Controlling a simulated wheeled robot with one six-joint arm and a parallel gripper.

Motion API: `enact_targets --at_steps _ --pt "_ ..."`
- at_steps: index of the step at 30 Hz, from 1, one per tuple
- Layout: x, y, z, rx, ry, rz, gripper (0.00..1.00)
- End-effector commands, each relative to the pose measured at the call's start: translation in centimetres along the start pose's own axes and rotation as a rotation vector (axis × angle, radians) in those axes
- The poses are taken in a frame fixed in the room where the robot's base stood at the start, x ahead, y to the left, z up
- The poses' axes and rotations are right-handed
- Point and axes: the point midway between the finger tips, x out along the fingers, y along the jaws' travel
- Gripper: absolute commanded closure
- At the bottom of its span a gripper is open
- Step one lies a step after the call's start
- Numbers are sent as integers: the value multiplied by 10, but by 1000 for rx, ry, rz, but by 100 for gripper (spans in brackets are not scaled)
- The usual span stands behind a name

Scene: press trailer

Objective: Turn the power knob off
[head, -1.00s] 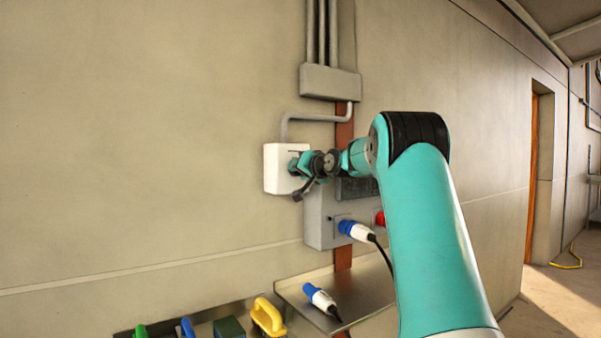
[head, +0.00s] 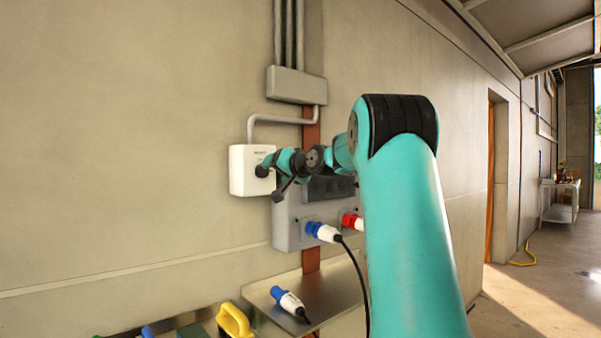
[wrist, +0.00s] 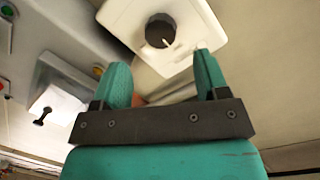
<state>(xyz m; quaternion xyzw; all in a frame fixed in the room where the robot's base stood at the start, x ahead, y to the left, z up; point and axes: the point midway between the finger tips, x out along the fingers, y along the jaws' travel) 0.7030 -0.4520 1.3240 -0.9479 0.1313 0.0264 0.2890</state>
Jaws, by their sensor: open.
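The power knob (wrist: 160,31) is a round black dial with a pale pointer mark, on a white wall box (wrist: 205,22). In the head view the white box (head: 238,185) hangs on the wall left of the grey panel, and the dark knob (head: 262,171) shows at its right part. My gripper (wrist: 163,75) is open and empty, with two teal fingers. In the wrist view the knob lies beyond the fingertips, between their lines and apart from them. In the head view my gripper (head: 272,166) is close in front of the box, its fingertips hard to make out.
A grey panel (head: 285,228) with blue and red plugs is right of the box, under my arm. A black cable hangs from the blue plug (head: 322,231). Below are a metal shelf (head: 330,290) with a loose blue plug (head: 288,300) and a yellow handle (head: 233,320).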

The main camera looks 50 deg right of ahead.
Motion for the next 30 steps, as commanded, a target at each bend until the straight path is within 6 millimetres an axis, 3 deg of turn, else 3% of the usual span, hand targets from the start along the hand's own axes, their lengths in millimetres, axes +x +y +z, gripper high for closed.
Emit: enact_targets --at_steps 6,13,19,30 --pt "-58 3 1 -2 5 4 32" --pt "-100 2 0 0 3 4 32" --pt "-113 1 0 1 0 2 32" --pt "-114 1 0 1 -1 1 32"
